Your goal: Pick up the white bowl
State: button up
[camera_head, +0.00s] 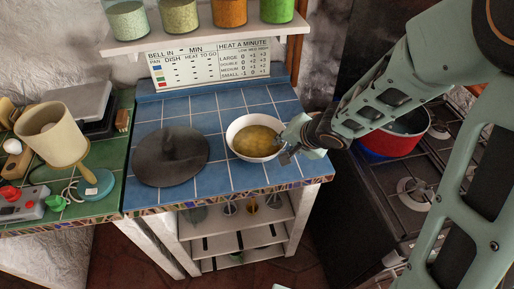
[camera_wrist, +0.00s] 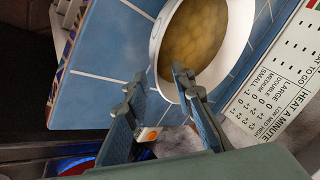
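The white bowl (camera_head: 235,128) stands upright on the blue tiled counter and holds something yellow-brown. In the wrist view the bowl (camera_wrist: 238,48) is at the top, right of centre. My gripper (camera_head: 288,148) is at the bowl's right side in the head view. In the wrist view my gripper (camera_wrist: 160,80) is open, its two fingers apart. One fingertip overlaps the bowl's near rim and the other is outside it, over the tiles. Nothing is held between them. Whether a finger touches the bowl cannot be told.
A dark round lid-like disc (camera_head: 171,156) lies left of the bowl. A red and blue pot (camera_head: 395,143) sits on the stove (camera_head: 410,190) at right, near my arm. A chart (camera_head: 210,64) stands behind the counter (camera_head: 218,180). A shelf (camera_head: 190,38) with several jars is above.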

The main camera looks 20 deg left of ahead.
aim_at(281, 146)
jog(key=b+x, duration=0.1)
jog(key=x, duration=0.2)
jog(key=shift+f, duration=0.15)
grip_shut()
jog(key=shift+w, duration=0.1)
